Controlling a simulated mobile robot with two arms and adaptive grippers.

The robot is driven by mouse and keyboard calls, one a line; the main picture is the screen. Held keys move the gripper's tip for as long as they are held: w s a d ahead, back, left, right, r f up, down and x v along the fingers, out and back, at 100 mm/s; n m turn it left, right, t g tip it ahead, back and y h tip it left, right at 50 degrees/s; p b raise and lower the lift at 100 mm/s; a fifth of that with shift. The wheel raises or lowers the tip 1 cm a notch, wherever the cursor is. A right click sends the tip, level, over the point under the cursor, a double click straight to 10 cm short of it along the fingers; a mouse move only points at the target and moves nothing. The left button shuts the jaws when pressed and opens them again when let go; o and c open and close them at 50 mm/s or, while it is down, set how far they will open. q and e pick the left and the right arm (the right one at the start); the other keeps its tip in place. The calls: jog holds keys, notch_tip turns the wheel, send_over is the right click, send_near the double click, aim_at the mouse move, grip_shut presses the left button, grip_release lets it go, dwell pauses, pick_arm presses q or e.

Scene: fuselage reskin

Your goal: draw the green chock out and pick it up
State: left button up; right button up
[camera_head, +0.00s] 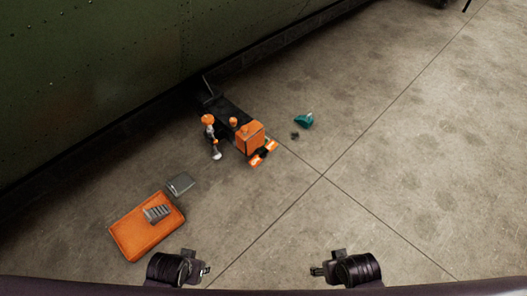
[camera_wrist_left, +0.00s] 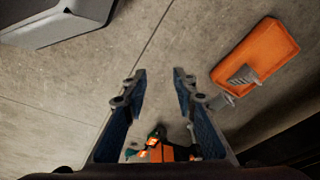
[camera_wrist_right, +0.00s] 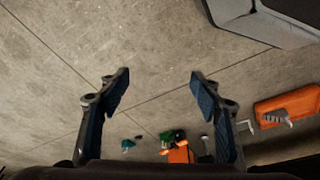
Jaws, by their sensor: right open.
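A small teal-green piece (camera_head: 304,120) lies on the floor right of the orange and black wheeled unit (camera_head: 250,137). It also shows in the right wrist view (camera_wrist_right: 128,145). A second green patch (camera_wrist_right: 172,136) shows at the unit's orange-tipped end; it also shows in the left wrist view (camera_wrist_left: 158,132). I cannot tell for certain which of the two is the green chock. My left gripper (camera_wrist_left: 160,77) is open and empty, near the bottom of the head view (camera_head: 204,269). My right gripper (camera_wrist_right: 160,77) is open and empty, also at the bottom (camera_head: 317,270), far from both green things.
An orange tray (camera_head: 135,238) with a grey ribbed part (camera_head: 157,213) lies at left. A grey plate (camera_head: 181,184) lies above it. An orange-headed tool (camera_head: 210,130) is beside the unit. A small dark piece (camera_head: 295,135) is near the teal one. The green fuselage (camera_head: 90,70) borders the upper left; floor at right is clear.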

pick_arm(q)
jog(key=shift+o, duration=0.4)
jog(key=s+a+f+g+p, duration=0.1)
jog(key=s+f+p, duration=0.2)
jog(key=s+p, duration=0.6)
jog(key=s+a+f+p, duration=0.2)
jog(key=s+f+p, duration=0.1)
jog(key=s+p, duration=0.6)
jog(key=shift+s+a+f+g, duration=0.25)
jog(key=shift+s+g, duration=0.15)
jog(key=shift+s, duration=0.55)
pick_arm(e)
jog(key=s+d+f+g, duration=0.1)
jog(key=s+f, duration=0.2)
jog(key=s, duration=0.7)
jog(key=s+d+f, duration=0.2)
jog(key=s+f, duration=0.1)
jog(key=s, duration=0.7)
jog(key=shift+d+f+g, duration=0.2)
jog(key=shift+f+g, duration=0.05)
jog(key=shift+g, duration=0.15)
jog(key=shift+c, duration=0.4)
